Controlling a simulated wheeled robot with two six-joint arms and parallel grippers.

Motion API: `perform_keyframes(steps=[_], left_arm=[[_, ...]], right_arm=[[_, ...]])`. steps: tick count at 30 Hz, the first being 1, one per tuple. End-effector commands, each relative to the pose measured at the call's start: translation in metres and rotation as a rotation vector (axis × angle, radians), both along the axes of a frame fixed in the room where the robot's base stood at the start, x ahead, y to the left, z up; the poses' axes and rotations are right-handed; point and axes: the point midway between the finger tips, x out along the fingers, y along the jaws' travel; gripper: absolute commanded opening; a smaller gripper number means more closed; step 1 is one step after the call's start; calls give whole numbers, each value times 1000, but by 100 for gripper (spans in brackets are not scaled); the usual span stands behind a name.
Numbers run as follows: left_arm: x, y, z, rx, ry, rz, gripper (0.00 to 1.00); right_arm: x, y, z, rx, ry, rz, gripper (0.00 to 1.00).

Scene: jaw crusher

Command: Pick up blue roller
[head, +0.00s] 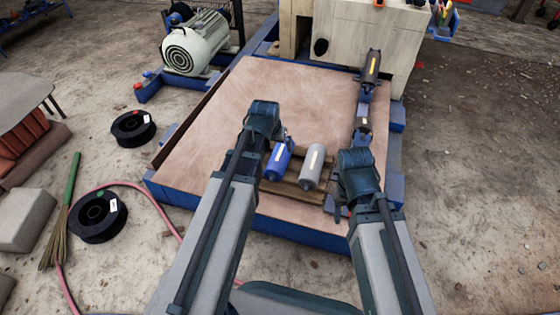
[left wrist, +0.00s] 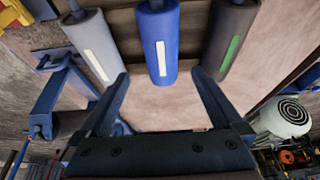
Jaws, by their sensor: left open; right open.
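The blue roller (head: 277,162), with a pale label, lies on a wooden pallet (head: 292,191) beside a grey roller (head: 312,167). In the left wrist view the blue roller (left wrist: 158,45) is in the upper middle, between the grey roller (left wrist: 95,45) and a dark roller with a green label (left wrist: 230,42). My left gripper (left wrist: 160,76) is open and empty, its fingers spread either side of the blue roller's near end; contact cannot be told. In the head view my left gripper (head: 272,128) is close by the blue roller. My right gripper (head: 357,160) is right of the grey roller, fingers mostly hidden.
A dark roller with an orange label (head: 372,66) sits on a blue frame near the crusher body (head: 350,35). A motor (head: 195,45) stands at the back left. The brown platform (head: 260,85) is clear behind the rollers. Black spools (head: 133,128) lie left.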

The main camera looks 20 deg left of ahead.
Motion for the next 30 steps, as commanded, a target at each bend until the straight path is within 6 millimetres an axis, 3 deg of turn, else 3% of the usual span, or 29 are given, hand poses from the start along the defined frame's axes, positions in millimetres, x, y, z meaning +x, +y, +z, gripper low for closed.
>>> perform_keyframes(steps=[1,12,23,30], left_arm=[[3,0,-12,0,0,0,100],[24,-1,-63,0,1,0,100],[28,-1,-71,0,1,0,100],[34,1,-94,0,1,0,100]], right_arm=[[0,0,-12,1,0,1,50],[0,0,-63,2,-1,-8,50],[0,0,-71,2,-2,-12,50],[0,0,-94,2,-2,-15,50]])
